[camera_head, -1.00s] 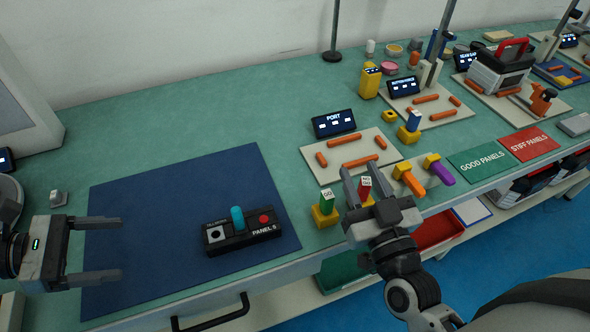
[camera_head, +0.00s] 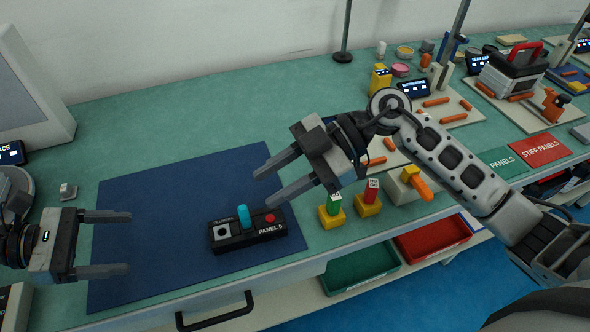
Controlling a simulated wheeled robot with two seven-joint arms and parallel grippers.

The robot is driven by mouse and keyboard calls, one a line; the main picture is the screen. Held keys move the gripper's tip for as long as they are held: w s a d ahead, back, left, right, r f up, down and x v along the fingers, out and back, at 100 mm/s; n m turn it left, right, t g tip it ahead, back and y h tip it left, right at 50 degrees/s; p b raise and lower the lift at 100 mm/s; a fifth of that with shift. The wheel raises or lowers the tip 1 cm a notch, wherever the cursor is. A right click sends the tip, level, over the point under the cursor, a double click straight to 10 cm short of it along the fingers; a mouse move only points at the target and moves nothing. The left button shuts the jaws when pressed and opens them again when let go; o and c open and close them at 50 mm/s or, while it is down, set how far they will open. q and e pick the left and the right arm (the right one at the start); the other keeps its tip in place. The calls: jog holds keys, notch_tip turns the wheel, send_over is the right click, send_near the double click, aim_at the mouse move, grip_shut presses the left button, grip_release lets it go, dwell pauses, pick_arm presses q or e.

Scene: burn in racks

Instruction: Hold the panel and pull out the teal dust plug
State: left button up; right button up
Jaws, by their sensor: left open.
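The black panel (camera_head: 222,243), labelled PANEL 5, lies on the dark blue mat (camera_head: 170,200) near the bench's front edge. The teal dust plug (camera_head: 243,216) stands upright in the panel's middle, beside a red button (camera_head: 269,218). My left gripper (camera_head: 130,243) is open and empty, low over the mat to the left of the panel, its fingers pointing right towards it. My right gripper (camera_head: 264,188) is open and empty, above and to the right of the panel, its fingers pointing left. Its arm hides part of the bench behind.
Green (camera_head: 360,270) and red (camera_head: 433,240) bins sit below the bench edge. The mat behind the panel is clear.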

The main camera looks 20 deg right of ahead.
aim_at(207, 237)
pick_arm(q)
jog(key=x, duration=1.6)
jog(key=shift+f, duration=0.1)
pick_arm(e)
jog(key=d+h, duration=0.1)
jog(key=w+d+f+m+h, duration=0.1)
jog(key=w+d+f+m, duration=0.1)
jog(key=shift+d+t+h, duration=0.25)
jog(key=shift+t+h, duration=0.15)
pick_arm(q)
jog(key=c, duration=1.2)
pick_arm(e)
jog(key=shift+w, duration=0.1)
pick_arm(q)
jog(key=shift+a, duration=0.1)
